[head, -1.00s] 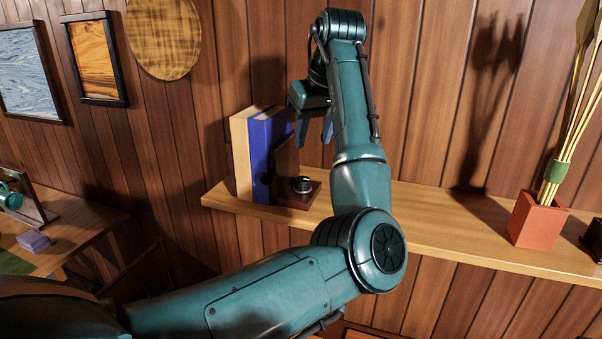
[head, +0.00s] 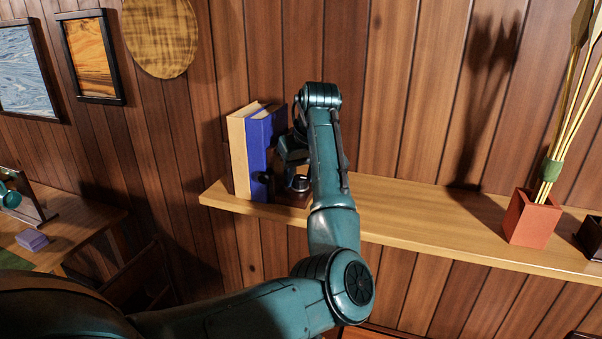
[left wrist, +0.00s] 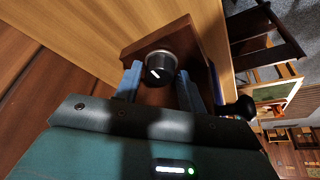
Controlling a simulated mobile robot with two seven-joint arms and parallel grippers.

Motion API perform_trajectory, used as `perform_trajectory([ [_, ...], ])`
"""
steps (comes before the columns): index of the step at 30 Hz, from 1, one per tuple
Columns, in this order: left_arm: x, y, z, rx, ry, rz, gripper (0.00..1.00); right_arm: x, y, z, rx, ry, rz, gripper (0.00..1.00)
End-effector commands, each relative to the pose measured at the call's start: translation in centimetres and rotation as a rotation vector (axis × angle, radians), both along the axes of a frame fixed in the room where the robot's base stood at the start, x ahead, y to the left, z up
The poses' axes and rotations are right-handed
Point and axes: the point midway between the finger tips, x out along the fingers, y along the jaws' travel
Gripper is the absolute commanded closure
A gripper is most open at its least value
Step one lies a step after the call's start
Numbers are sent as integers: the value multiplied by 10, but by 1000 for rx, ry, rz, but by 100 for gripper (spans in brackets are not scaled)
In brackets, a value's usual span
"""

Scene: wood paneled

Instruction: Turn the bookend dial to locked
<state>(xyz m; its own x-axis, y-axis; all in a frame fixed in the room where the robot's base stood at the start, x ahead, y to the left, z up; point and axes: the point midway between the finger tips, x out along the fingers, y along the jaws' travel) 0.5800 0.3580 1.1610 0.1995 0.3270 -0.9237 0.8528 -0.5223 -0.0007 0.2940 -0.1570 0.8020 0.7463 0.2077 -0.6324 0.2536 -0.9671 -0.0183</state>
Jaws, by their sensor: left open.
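The bookend (left wrist: 190,52) is a dark brown wooden piece on the wall shelf, with a black round dial (left wrist: 160,68) bearing a white mark. In the head view the dial (head: 299,183) shows beside my left gripper, and the bookend is mostly hidden behind my arm. My left gripper (left wrist: 158,82) is open, its two blue fingers on either side of the dial in the left wrist view. I cannot tell whether the fingers touch it. In the head view the gripper (head: 283,182) is partly hidden by my wrist. My right gripper is not in view.
A blue book (head: 258,155) and a cream book (head: 237,152) stand left of the bookend on the wooden shelf (head: 430,215). A red pot (head: 533,222) with tall stems stands at the right. The shelf between is clear. A desk (head: 80,230) is lower left.

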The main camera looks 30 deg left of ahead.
Motion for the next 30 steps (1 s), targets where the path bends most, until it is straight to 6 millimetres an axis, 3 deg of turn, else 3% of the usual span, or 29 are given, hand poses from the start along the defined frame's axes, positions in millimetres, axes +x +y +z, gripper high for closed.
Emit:
perform_trajectory([
  [12,0,0,1,0,0,0,91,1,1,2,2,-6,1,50],
  [22,0,0,1,0,-1,46,92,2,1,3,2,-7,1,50],
  [30,2,-1,2,1,-1,217,92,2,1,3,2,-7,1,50],
])
